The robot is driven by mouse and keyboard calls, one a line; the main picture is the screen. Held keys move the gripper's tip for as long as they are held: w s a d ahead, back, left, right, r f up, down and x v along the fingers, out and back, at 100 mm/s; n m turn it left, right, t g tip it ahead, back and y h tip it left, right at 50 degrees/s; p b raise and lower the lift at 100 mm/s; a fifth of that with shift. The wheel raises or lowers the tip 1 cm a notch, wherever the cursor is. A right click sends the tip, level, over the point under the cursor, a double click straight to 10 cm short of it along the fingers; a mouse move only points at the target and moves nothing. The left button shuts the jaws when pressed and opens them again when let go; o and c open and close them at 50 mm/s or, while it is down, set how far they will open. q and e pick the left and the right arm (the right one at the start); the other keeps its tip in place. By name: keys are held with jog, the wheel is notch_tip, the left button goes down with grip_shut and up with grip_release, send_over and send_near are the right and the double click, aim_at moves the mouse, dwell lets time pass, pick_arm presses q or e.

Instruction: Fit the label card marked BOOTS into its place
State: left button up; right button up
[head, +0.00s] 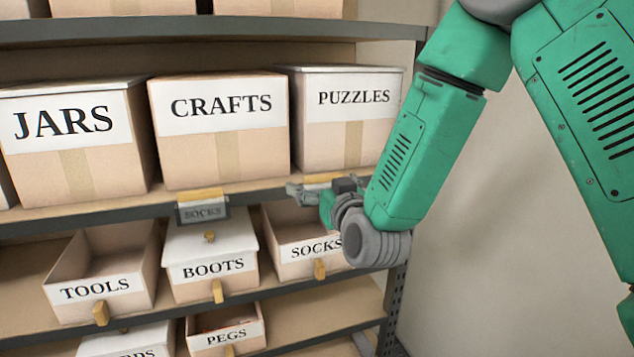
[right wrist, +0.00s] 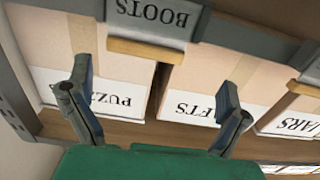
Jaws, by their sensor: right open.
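The BOOTS card (right wrist: 152,18) shows upside down in the right wrist view, in a grey holder on the shelf edge with a wooden tab (right wrist: 147,52). In the head view this tab (head: 323,179) sits below PUZZLES, and my gripper hides the card's face. A SOCKS card (head: 203,213) is in the holder below CRAFTS, above the lidded BOOTS bin (head: 212,250). My right gripper (head: 303,191) is open and empty near the BOOTS card; its two fingers stand wide apart in the right wrist view (right wrist: 155,80). My left gripper is not in view.
Boxes JARS (head: 70,165), CRAFTS (head: 255,160) and PUZZLES (head: 340,145) stand on the shelf above. Bins TOOLS (head: 97,290) and SOCKS (head: 300,265) flank the BOOTS bin. A PEGS bin (head: 228,340) is lower down. A shelf post (head: 393,310) and plain wall are at right.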

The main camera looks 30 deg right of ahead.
aim_at(322, 178)
jog(key=w+d, duration=0.2)
jog(key=w+d+f+p, duration=0.1)
jog(key=w+d, duration=0.1)
jog(key=shift+w, duration=0.15)
jog(key=shift+a+r, duration=0.2)
jog(key=shift+a, duration=0.25)
jog(key=shift+c, duration=0.4)
jog(key=shift+a+r, duration=0.1)
jog(key=shift+a, duration=0.2)
jog(key=c, duration=0.6)
jog(key=shift+a, duration=0.2)
jog(key=shift+c, duration=1.1)
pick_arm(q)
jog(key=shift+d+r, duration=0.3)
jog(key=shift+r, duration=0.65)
pick_arm(e)
jog(key=shift+d, duration=0.1)
jog(key=shift+c, duration=0.3)
